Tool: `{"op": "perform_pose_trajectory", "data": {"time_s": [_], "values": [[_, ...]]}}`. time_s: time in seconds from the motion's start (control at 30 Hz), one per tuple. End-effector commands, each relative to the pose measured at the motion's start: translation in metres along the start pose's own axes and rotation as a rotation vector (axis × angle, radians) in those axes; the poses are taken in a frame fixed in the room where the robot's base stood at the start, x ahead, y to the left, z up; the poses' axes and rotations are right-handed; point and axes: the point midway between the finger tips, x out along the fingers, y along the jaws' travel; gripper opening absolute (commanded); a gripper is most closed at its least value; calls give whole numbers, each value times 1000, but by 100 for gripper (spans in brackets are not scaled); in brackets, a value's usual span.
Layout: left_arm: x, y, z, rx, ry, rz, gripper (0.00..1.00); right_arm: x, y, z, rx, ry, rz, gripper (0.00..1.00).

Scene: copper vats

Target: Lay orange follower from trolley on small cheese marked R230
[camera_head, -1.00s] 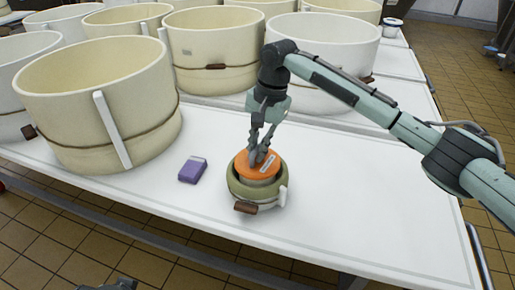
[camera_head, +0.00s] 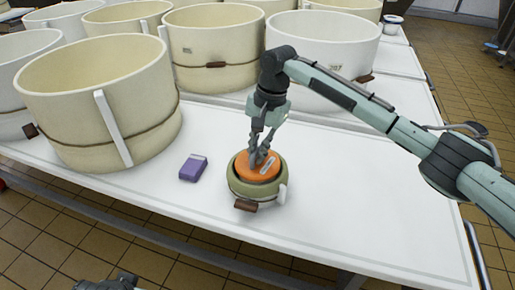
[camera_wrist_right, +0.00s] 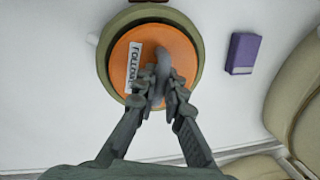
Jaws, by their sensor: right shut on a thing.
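The orange follower (camera_head: 252,172) is a flat round disc with a white label reading "FOLLOW…", lying inside the rim of a small olive-green hoop (camera_head: 241,189) on the white table. In the right wrist view the follower (camera_wrist_right: 185,55) fills most of the hoop's opening. My right gripper (camera_head: 258,160) is shut on the follower's grey central handle, which shows in the right wrist view (camera_wrist_right: 161,72). The cheese inside the hoop is hidden under the follower, and no R230 mark is readable. Part of my left gripper (camera_head: 122,283) shows at the bottom edge; its jaws are unclear.
A purple box (camera_head: 193,168) lies on the white table (camera_head: 350,205) left of the hoop. Several large cream hoops, such as the near-left one (camera_head: 95,110), stand behind. The table right of the small hoop is clear.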

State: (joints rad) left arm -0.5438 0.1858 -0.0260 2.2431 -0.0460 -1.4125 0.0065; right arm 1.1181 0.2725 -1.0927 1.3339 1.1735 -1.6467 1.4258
Motion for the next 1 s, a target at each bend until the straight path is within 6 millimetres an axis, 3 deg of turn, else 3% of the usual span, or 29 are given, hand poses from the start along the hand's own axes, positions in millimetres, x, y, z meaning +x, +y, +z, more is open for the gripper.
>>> {"op": "perform_pose_trajectory", "data": {"time_s": [0.43, 0.5, 0.67, 1.0], "values": [[-2, 0, -1, 0, 0, 0, 75, 3, 0, 0, -1, 1, -1, 0], [-2, 0, -1, 0, 0, 0, 75, 3, 0, 0, -1, 1, -1, 16], [-2, 0, -1, 0, 0, 0, 75, 3, 0, 0, -1, 1, -1, 34], [-5, -1, -1, 0, 0, 0, 75, 1, 0, 0, 0, 0, 0, 34]]}}
